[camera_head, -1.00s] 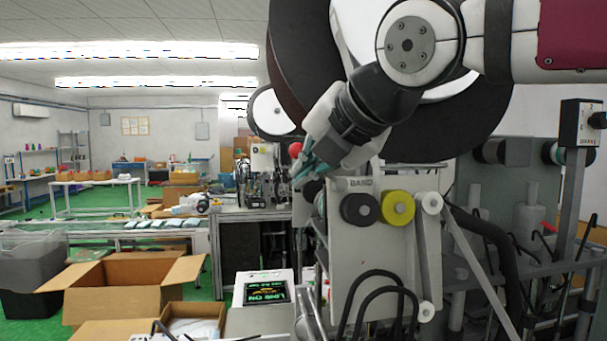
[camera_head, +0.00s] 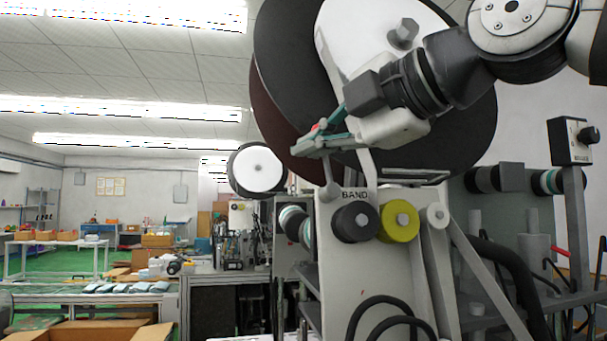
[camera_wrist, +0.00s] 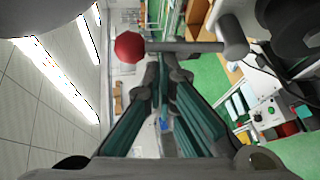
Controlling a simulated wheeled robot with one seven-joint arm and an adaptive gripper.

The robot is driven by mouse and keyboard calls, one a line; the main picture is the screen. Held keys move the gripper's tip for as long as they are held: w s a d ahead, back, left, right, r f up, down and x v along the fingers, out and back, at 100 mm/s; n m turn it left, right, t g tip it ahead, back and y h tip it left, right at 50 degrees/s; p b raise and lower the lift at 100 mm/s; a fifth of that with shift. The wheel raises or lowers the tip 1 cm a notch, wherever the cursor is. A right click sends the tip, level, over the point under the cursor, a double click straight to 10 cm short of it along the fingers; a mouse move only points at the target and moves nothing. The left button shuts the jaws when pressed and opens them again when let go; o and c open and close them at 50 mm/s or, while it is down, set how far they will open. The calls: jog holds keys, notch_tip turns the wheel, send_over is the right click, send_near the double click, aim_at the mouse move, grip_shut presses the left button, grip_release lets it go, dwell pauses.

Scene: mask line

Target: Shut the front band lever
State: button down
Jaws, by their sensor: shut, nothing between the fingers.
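The front band lever is a grey rod (camera_head: 330,184) with a red ball knob (camera_head: 316,127), at the upper left corner of the panel marked BAND (camera_head: 338,262). It stands roughly upright, with my fingers partly covering its upper part and knob. My gripper (camera_head: 303,147) is shut and empty, its teal fingers pointing left across the lever in the head view. In the wrist view the red knob (camera_wrist: 129,47) and rod (camera_wrist: 185,47) lie just beyond my fingertips (camera_wrist: 160,64). I cannot tell whether they touch.
A large dark reel (camera_head: 277,110) stands behind my gripper. Black (camera_head: 355,221) and yellow (camera_head: 399,221) rollers project from the panel below. A control box (camera_head: 570,141) on a post stands at right. The space left of the lever is open.

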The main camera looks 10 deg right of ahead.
jog(key=shift+d+r+b, duration=0.15)
jog(key=shift+d+b, duration=0.2)
jog(key=shift+b, duration=0.1)
jog(key=shift+d, duration=0.15)
dwell(0.3)
jog(key=a+b, duration=0.1)
jog(key=a, duration=0.3)
jog(key=v, duration=0.9)
jog(key=shift+f, duration=0.2)
jog(key=shift+s+d, duration=0.15)
